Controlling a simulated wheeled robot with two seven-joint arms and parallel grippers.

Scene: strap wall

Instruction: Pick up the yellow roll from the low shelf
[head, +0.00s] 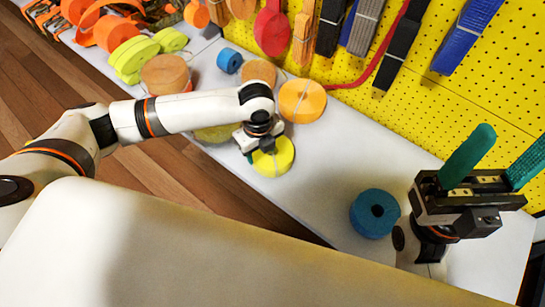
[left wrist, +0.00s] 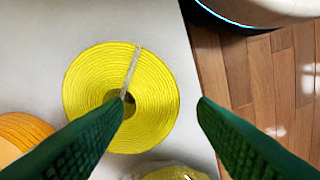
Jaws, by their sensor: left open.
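The yellow roll (head: 281,160) lies flat on the low white shelf (head: 345,145), near its front edge. In the left wrist view the roll (left wrist: 90,75) shows its coiled top, a dark centre hole and a pale strap end. My left gripper (head: 258,148) is right over the roll and hides part of it. In the left wrist view the left gripper (left wrist: 162,104) is open and empty. One green finger crosses the roll's centre, and the other is beyond its right side. My right gripper (head: 512,145) is open and empty at the right, fingers pointing up.
Orange rolls (head: 302,100) stand just behind the yellow roll. A blue roll (head: 373,213) sits near my right gripper. Another yellowish roll (left wrist: 175,173) is close by. A yellow pegboard (head: 440,110) with hanging straps rises behind. The shelf between the yellow and blue rolls is clear.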

